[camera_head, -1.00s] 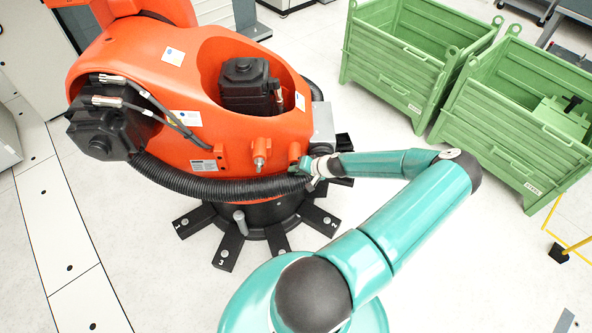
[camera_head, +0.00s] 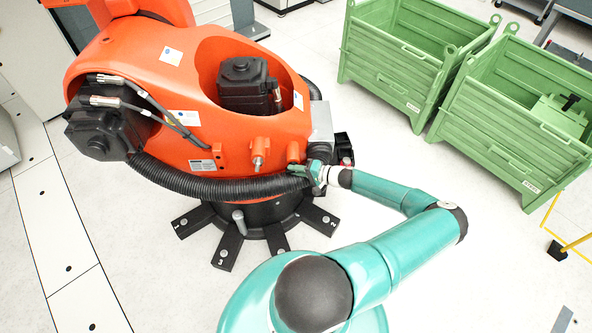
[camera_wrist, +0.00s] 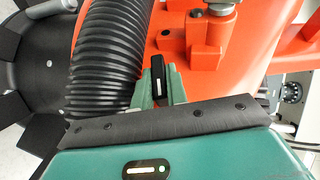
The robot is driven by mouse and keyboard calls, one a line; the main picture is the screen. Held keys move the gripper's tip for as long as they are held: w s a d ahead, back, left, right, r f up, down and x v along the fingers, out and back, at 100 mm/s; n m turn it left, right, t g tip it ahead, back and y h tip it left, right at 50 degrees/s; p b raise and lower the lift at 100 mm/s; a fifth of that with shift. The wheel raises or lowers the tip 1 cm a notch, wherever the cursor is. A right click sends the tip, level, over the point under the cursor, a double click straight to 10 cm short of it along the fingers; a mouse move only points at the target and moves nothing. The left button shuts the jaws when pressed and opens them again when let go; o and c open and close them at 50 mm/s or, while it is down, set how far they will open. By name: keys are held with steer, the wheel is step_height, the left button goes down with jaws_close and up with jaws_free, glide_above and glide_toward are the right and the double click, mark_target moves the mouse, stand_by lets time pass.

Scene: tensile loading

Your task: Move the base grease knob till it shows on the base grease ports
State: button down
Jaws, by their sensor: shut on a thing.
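My gripper (camera_head: 316,178) is at the lower right edge of the orange robot base (camera_head: 180,130), just beside the right end of the ribbed black hose. In the wrist view its green fingers (camera_wrist: 160,88) are shut on a small upright black piece (camera_wrist: 158,74), apparently the base grease knob, against the orange housing. The knob's marking and the base grease ports cannot be made out. In the head view the gripper hides the knob.
The ribbed black hose (camera_wrist: 110,50) runs close left of the fingers. An orange block with a metal fitting (camera_wrist: 208,35) stands just right. Numbered black feet (camera_head: 228,250) spread below. Green crates (camera_head: 510,120) stand at right, with open floor between.

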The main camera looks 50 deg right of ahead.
steer(key=shift+d+r, duration=0.1)
steer(key=shift+d, duration=0.4)
steer(key=c, duration=1.4)
jaws_free()
steer(key=shift+s+d, duration=0.2)
steer(key=shift+s, duration=0.2)
steer(key=a+v, duration=0.1)
steer(key=v, duration=1.1)
steer(key=shift+s, duration=0.45)
steer(key=shift+d, duration=0.1)
